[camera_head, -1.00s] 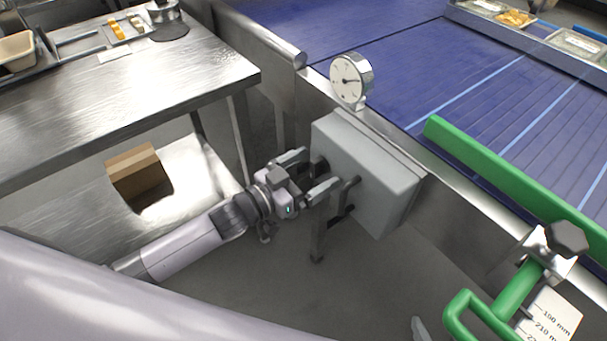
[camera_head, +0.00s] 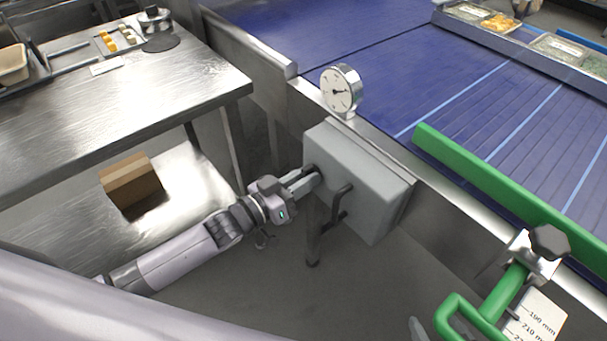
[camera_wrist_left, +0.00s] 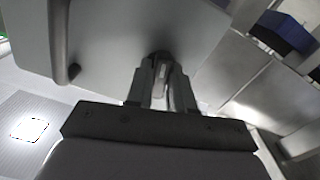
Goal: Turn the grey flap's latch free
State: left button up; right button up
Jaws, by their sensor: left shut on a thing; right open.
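The grey flap (camera_head: 368,190) is the front of a box on the side of the blue conveyor. A dark latch (camera_head: 308,170) sits near its left edge; it also shows in the left wrist view (camera_wrist_left: 160,56), partly hidden by the fingers. A dark bar handle (camera_head: 340,204) is to the right of the latch, and shows at the left of the wrist view (camera_wrist_left: 60,42). My left gripper (camera_head: 309,180) is shut on the latch, its fingers together against the flap. The latch's exact angle is hard to tell. My right gripper is not in view.
A round dial gauge (camera_head: 341,90) stands above the box. A green rail (camera_head: 490,180) and green handle (camera_head: 480,318) are to the right. A steel table (camera_head: 120,110) with a cardboard box (camera_head: 131,180) on its lower shelf is left. Floor below the flap is clear.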

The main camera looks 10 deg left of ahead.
dwell(0.3)
pick_arm(q)
jog(key=shift+n, duration=0.3)
jog(key=shift+n+p, duration=0.55)
jog(key=shift+n, duration=0.95)
